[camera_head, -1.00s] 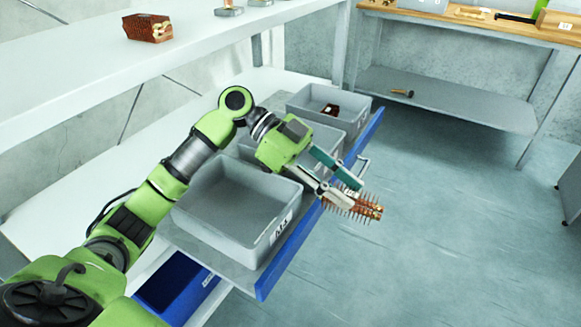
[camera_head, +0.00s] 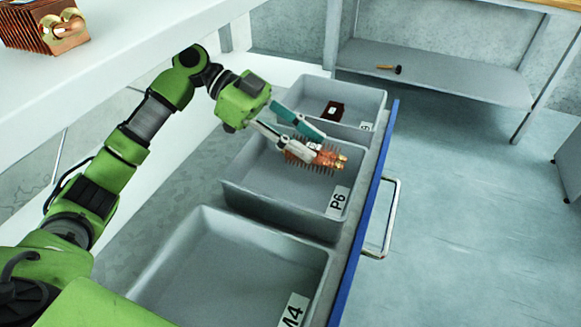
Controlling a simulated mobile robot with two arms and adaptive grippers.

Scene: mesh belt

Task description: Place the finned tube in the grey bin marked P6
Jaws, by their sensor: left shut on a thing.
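The finned tube (camera_head: 322,157), copper-coloured with thin fins, is held by my left gripper (camera_head: 304,144). The gripper is shut on it. In the head view the tube appears over the grey bin marked P6 (camera_head: 285,208), near that bin's right wall. Its exact height above the bin is hard to tell. The P6 label (camera_head: 338,201) faces me on the bin's right side. The inside of the bin looks empty where I can see it. My right gripper is not in view.
A grey bin marked M4 (camera_head: 190,293) is nearer, and another grey bin (camera_head: 370,98) with a dark red part (camera_head: 333,111) is farther back. The bins stand in a blue-edged drawer with a handle (camera_head: 391,220). Another finned part (camera_head: 45,25) is on the upper shelf.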

